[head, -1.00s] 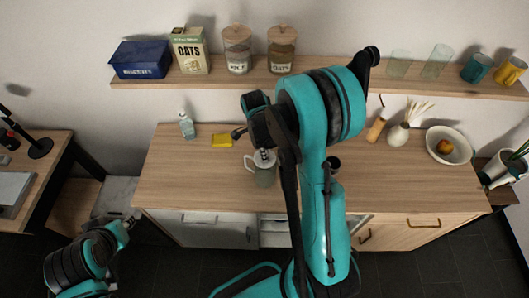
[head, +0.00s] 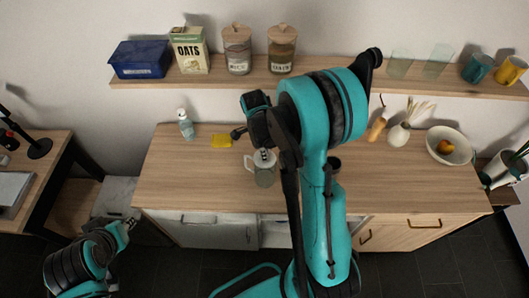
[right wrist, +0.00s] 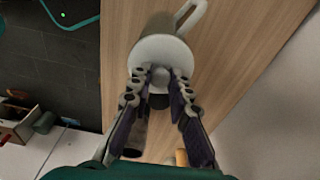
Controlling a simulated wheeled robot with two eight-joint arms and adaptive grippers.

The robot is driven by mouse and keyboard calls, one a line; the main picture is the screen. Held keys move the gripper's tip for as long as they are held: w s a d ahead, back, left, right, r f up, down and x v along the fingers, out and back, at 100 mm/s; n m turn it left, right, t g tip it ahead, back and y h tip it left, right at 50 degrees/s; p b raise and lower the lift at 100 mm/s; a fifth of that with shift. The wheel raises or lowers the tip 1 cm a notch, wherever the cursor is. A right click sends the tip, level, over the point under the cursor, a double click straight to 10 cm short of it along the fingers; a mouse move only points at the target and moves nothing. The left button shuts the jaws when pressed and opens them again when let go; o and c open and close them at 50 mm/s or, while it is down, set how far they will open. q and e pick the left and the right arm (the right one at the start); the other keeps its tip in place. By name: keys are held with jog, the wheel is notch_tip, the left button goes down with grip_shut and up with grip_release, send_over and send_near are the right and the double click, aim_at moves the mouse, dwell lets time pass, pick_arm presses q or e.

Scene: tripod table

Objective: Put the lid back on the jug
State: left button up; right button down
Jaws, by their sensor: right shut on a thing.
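The grey-green jug (head: 265,178) stands on the wooden counter, its handle to the left in the head view. In the right wrist view the jug (right wrist: 160,24) is partly hidden behind the white round lid (right wrist: 152,50). My right gripper (right wrist: 160,76) is shut on the lid's knob. The lid (head: 262,159) lies over the jug's mouth; I cannot tell whether it is fully seated. My right gripper (head: 264,152) comes down from above in the head view. My left gripper (head: 130,222) is low at the left, away from the jug, its fingers too small to read.
A yellow sponge (head: 221,140) and a soap bottle (head: 186,125) stand left of the jug. A dark cup (head: 333,163), a brush (head: 378,125), a vase (head: 399,132) and a fruit bowl (head: 464,151) are to the right. The counter's front left (head: 190,185) is clear.

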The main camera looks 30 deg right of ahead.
jog(key=shift+f+b, duration=0.2)
jog(key=shift+b, duration=0.3)
dwell(0.9)
dwell(0.4)
jog(key=c, duration=1.3)
grip_release()
jog(key=shift+c, duration=0.2)
jog(key=shift+o, duration=0.3)
jog(key=o, duration=0.4)
jog(key=shift+r, duration=0.1)
jog(key=shift+r+p, duration=2.3)
jog(key=shift+r, duration=1.15)
